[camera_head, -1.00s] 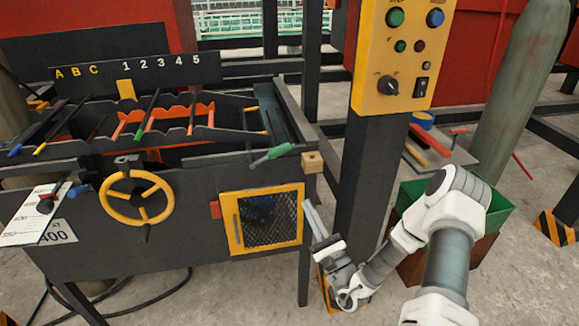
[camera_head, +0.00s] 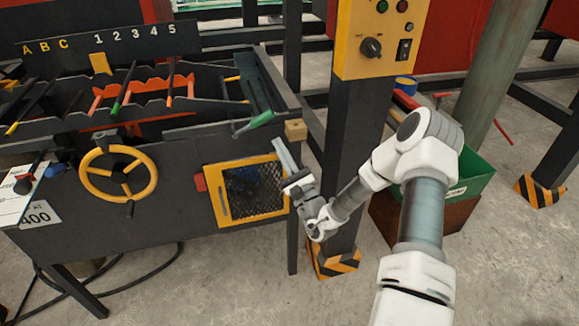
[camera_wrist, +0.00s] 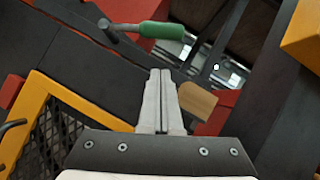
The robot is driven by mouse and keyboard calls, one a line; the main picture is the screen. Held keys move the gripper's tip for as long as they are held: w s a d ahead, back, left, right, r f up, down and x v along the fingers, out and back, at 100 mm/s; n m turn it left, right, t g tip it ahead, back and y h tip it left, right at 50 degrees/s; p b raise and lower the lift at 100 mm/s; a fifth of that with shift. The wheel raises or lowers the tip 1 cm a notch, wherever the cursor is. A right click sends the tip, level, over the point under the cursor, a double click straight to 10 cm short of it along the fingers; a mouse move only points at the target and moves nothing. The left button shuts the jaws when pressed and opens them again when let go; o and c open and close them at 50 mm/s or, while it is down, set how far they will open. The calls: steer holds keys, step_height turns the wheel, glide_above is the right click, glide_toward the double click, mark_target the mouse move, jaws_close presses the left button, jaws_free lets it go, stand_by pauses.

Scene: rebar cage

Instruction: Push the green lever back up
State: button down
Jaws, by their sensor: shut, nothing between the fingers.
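The green lever (camera_head: 254,124) has a green grip on a short dark rod at the machine's front right corner, and it lies nearly level, its grip end tilted slightly up to the right. It also shows in the wrist view (camera_wrist: 163,30), above my fingertips. My gripper (camera_head: 281,152) is below and to the right of the lever, in front of the machine's right end, apart from the lever. In the wrist view its two fingers (camera_wrist: 161,78) are together with nothing between them, pointing toward the lever.
A wooden block (camera_head: 295,130) sits on the corner beside the lever and shows close to my fingers. The yellow mesh door (camera_head: 213,205) is below. A yellow control box (camera_head: 374,45) on a dark post stands right. A yellow handwheel (camera_head: 148,190) is left.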

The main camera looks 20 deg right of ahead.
steer(key=r, duration=0.1)
steer(key=w+a+r, duration=0.1)
steer(key=a+r, duration=0.1)
steer(key=r, duration=0.1)
steer(key=shift+w, duration=0.25)
steer(key=shift+d+r, duration=0.1)
steer(key=shift+d, duration=0.05)
steer(key=shift+r+n+g+y, duration=0.3)
steer(key=shift+n+y, duration=0.2)
steer(key=shift+n, duration=0.6)
